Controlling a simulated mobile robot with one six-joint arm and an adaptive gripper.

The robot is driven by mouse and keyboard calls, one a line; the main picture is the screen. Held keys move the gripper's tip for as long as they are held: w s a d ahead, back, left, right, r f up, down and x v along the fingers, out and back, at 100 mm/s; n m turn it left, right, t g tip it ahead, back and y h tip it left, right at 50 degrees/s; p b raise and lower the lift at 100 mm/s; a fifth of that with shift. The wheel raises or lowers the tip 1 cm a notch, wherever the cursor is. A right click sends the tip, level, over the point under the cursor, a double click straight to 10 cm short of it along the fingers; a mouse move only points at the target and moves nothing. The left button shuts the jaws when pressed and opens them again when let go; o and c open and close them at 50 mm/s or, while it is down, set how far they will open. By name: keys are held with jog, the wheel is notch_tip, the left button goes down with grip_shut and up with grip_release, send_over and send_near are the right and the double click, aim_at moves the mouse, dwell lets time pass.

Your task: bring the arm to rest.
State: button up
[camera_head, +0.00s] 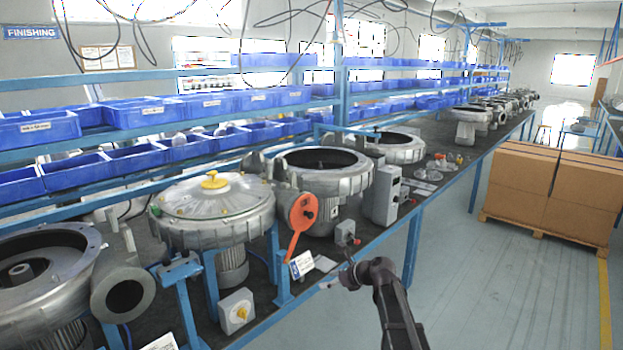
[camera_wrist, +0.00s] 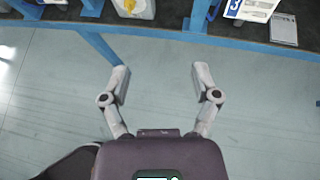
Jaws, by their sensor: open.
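My gripper (camera_wrist: 160,82) is open and empty in the wrist view, its two fingers spread apart above the grey-green floor, with the blue bench edge beyond the fingertips. In the head view my gripper (camera_head: 334,283) shows small at the end of my dark arm, beside the front edge of the bench. Nothing is between the fingers. Its fingertips are hard to make out in the head view.
The bench (camera_head: 262,322) carries several grey blowers, one with a yellow knob (camera_head: 214,181). An orange paddle-shaped part (camera_head: 300,222) and a grey switch box (camera_head: 236,311) are near the edge. Cardboard boxes (camera_head: 580,195) stand on a pallet at right. Floor between is clear.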

jog(key=s+d+f+n+g+h, duration=0.2)
jog(key=s+d+f+n+h, duration=0.1)
jog(key=s+n, duration=0.5)
jog(key=s+d+f+n+g+h, duration=0.2)
jog(key=s+d+f+n+h, duration=0.1)
jog(key=s+n, duration=0.5)
jog(key=s+d+f+n+g+h, duration=0.2)
jog(key=s+d+f+n+h, duration=0.1)
jog(key=s+n, duration=0.5)
jog(key=shift+s+d+h, duration=0.6)
jog(key=shift+s+d, duration=0.75)
jog(key=shift+s, duration=0.1)
jog(key=c, duration=0.3)
jog(key=shift+a, duration=0.1)
